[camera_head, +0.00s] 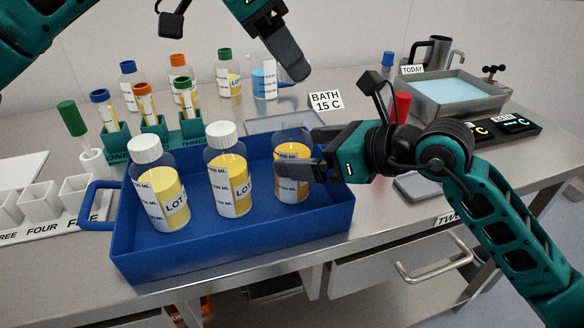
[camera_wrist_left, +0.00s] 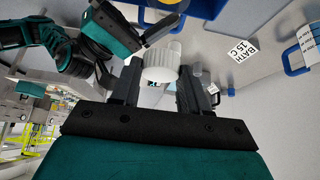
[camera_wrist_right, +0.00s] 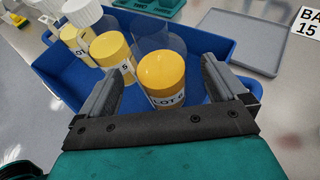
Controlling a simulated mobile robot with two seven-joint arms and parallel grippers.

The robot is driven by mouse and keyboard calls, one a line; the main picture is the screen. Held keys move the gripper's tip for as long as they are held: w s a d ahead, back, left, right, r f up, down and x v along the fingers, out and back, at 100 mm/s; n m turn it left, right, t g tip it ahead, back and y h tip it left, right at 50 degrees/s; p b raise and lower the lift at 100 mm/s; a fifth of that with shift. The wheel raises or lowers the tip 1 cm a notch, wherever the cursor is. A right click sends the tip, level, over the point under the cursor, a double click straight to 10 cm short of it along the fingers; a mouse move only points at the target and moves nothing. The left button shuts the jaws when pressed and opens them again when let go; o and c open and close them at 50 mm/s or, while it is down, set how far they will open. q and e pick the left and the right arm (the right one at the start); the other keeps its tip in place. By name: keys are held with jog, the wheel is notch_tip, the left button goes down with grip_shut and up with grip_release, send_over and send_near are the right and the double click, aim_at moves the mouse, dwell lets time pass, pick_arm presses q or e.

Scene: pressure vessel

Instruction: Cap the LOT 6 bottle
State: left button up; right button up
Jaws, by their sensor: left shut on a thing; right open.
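The LOT 6 bottle (camera_wrist_right: 163,75) stands uncapped in the blue tray, with yellow liquid below its clear upper part. In the head view the bottle (camera_head: 292,187) is the rightmost of the tray's three. My right gripper (camera_head: 303,155) is open, with its fingers on either side of the bottle; a gap shows in the right wrist view (camera_wrist_right: 160,88). My left gripper (camera_head: 288,62) is raised above and behind the tray. In the left wrist view it (camera_wrist_left: 160,88) is shut on a white ribbed cap (camera_wrist_left: 161,58). The head view does not show this cap.
Two white-capped bottles (camera_head: 160,200) (camera_head: 229,185) stand in the blue tray (camera_head: 230,238). Behind are a teal rack (camera_head: 192,125) of tubes and several colour-capped bottles. A grey bath (camera_head: 450,95) and the BATH 15 C sign (camera_head: 326,100) are further right.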

aim_at(294, 119)
jog(key=shift+x, duration=2.15)
jog(key=c, duration=1.5)
pick_arm(q)
jog(key=shift+a+f, duration=0.1)
jog(key=shift+f, duration=2.4)
jog(key=shift+f, duration=0.85)
jog(key=shift+f, duration=0.55)
